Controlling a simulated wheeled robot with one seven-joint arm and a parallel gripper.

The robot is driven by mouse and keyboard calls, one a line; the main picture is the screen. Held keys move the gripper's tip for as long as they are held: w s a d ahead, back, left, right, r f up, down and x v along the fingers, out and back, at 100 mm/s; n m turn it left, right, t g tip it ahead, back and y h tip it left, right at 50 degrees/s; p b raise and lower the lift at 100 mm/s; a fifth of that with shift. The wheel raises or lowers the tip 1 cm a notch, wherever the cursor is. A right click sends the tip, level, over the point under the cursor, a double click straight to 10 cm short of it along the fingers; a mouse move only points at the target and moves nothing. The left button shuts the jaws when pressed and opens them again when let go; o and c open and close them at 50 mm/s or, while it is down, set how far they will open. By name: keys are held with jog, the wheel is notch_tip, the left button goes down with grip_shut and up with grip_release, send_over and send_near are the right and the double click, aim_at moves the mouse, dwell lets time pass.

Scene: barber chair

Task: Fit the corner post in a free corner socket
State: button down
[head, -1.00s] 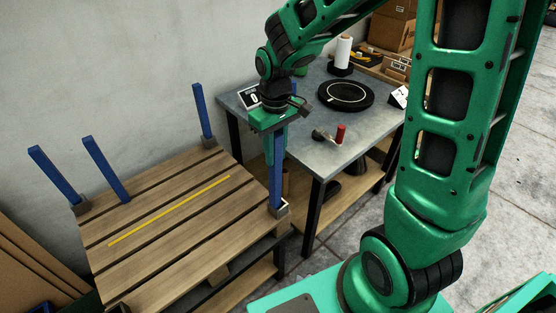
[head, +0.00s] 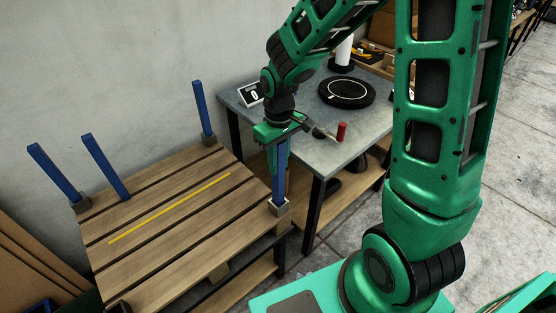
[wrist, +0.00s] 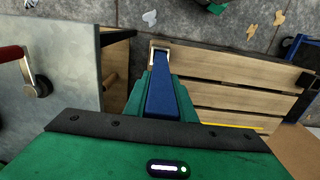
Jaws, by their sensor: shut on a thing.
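The blue corner post (head: 280,180) stands roughly upright in my gripper (head: 277,150) at the right corner of the wooden pallet (head: 170,262). Its lower end is at the grey corner socket (head: 284,207) and appears inside its rim. In the wrist view, my gripper (wrist: 162,95) is shut on the post (wrist: 165,97), and the post's far end meets the socket (wrist: 153,58). How deep it sits is hard to tell. Other blue posts stand at the left corner (head: 55,170) and far corner (head: 201,108). The near corner socket (head: 118,307) shows no post.
Another blue post (head: 105,166) rises near the left edge; its base is unclear. A yellow strip (head: 168,208) lies on the slats. The grey worktable (head: 350,150) beside the pallet holds a red-handled tool (head: 341,131), a black turntable (head: 346,93) and a small display (head: 250,94).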

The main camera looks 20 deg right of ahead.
jog(key=shift+f, duration=0.45)
jog(key=c, duration=1.5)
grip_release()
jog(key=shift+r, duration=0.1)
notch_tip(320, 180, up, 13)
jog(key=shift+r, duration=0.1)
jog(key=s+d+m, duration=0.3)
jog(key=s+d, duration=0.2)
jog(key=s, duration=0.2)
jog(key=s+d+m, duration=0.3)
jog(key=s+d, duration=0.3)
jog(key=s, duration=0.2)
jog(key=s+d+r+m, duration=0.1)
jog(key=s+d+m, duration=0.3)
jog(key=s+d, duration=0.2)
jog(key=shift+s+d+r, duration=0.1)
jog(key=shift+s+d, duration=0.05)
jog(key=shift+s, duration=0.45)
jog(key=shift+s+d, duration=0.1)
jog(key=shift+s, duration=0.45)
